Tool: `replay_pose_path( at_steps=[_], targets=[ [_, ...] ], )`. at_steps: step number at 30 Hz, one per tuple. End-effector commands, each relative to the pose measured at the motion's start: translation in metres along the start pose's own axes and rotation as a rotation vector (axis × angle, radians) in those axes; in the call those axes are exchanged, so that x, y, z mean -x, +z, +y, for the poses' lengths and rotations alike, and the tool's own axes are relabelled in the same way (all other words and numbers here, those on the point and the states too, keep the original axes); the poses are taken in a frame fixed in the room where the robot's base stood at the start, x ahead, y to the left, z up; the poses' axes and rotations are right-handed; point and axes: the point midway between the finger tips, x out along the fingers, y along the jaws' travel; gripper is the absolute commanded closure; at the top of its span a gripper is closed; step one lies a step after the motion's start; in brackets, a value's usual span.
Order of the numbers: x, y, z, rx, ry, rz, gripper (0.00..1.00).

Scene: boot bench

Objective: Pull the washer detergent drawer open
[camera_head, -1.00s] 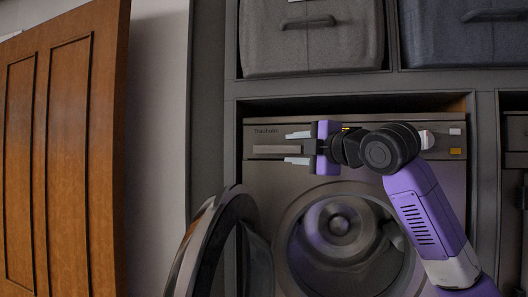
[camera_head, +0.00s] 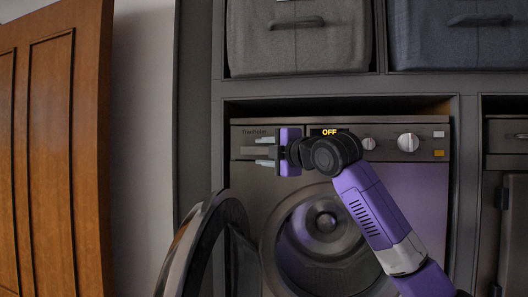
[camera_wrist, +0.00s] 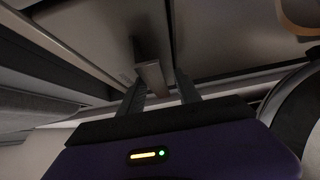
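The washer (camera_head: 240,180) stands in a cubby, grey, with its detergent drawer at the upper left of the front panel. I see no clear contact. The drawer looks shut, though my gripper hides part of its front.
The washer's round door (camera_head: 205,240) stands open to the lower left, below my gripper. The display (camera_head: 329,132) reads OFF, beside a knob (camera_head: 408,142). Grey fabric bins (camera_head: 300,40) fill the shelf above. A wooden door (camera_head: 60,150) is at the far left.

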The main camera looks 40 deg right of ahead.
Motion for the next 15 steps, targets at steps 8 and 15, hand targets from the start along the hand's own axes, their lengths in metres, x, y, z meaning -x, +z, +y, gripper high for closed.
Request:
replay_pose_path(
  at_steps=[8, 15],
  targets=[
    [0.0001, 0.0001, -0.0005, -0.001, -0.001, 0.0, 1.0],
    [-0.0001, 0.0003, -0.002, -0.002, -0.004, 0.0, 1.0]
  ],
)
